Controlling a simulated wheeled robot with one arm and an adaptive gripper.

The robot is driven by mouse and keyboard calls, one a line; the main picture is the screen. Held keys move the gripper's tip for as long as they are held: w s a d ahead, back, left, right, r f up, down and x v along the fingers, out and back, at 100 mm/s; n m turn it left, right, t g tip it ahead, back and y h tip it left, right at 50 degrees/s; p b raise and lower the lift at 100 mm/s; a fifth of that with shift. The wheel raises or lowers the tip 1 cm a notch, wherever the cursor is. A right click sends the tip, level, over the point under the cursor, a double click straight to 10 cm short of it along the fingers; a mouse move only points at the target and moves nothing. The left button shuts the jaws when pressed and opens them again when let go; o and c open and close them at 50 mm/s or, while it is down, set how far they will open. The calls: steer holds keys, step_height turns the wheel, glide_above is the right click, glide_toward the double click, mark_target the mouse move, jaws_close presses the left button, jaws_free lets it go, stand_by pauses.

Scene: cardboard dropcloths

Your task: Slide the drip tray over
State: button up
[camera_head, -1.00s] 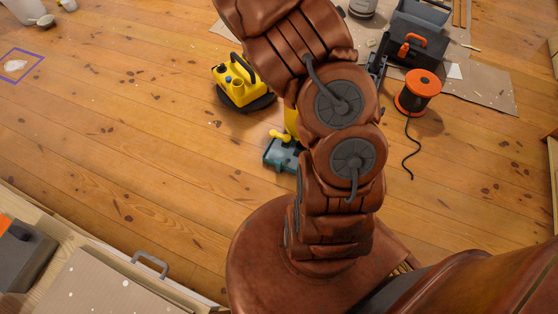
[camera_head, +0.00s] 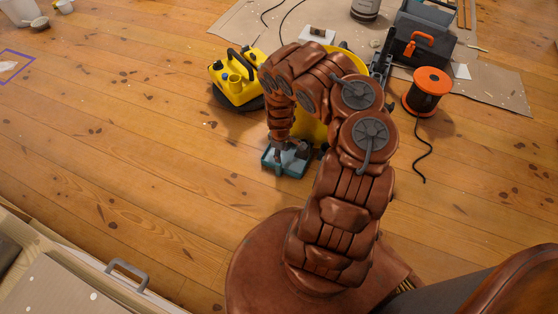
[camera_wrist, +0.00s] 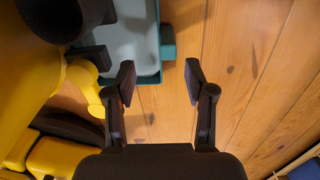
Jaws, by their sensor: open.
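The teal drip tray (camera_head: 270,168) lies on the wooden floor ahead of my base, partly hidden by my arm. The wrist view shows its grey inside and teal rim (camera_wrist: 148,79), with a small teal tab (camera_wrist: 168,42) on its right side. My gripper (camera_head: 279,158) points down at the tray in the head view, its fingertips hard to make out. In the wrist view my gripper (camera_wrist: 160,82) is open and empty. The tab appears just beyond the gap between the fingers; I see no contact.
A yellow machine (camera_head: 317,130) stands against the tray, largely behind my arm. A yellow canister unit (camera_head: 236,86) is to the left, an orange-ended cable reel (camera_head: 427,92) to the right. Floor between is clear.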

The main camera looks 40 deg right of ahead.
mark_target(279, 166)
steer(key=shift+w+a+f, duration=0.1)
steer(key=shift+a+f, duration=0.2)
steer(key=shift+f, duration=0.25)
steer(key=shift+a+f, duration=0.3)
steer(key=shift+f, duration=0.2)
step_height(279, 166, down, 8)
steer(key=b, duration=0.6)
steer(key=shift+r+b, duration=0.1)
steer(key=shift+b, duration=0.3)
steer(key=shift+c, duration=0.2)
jaws_close()
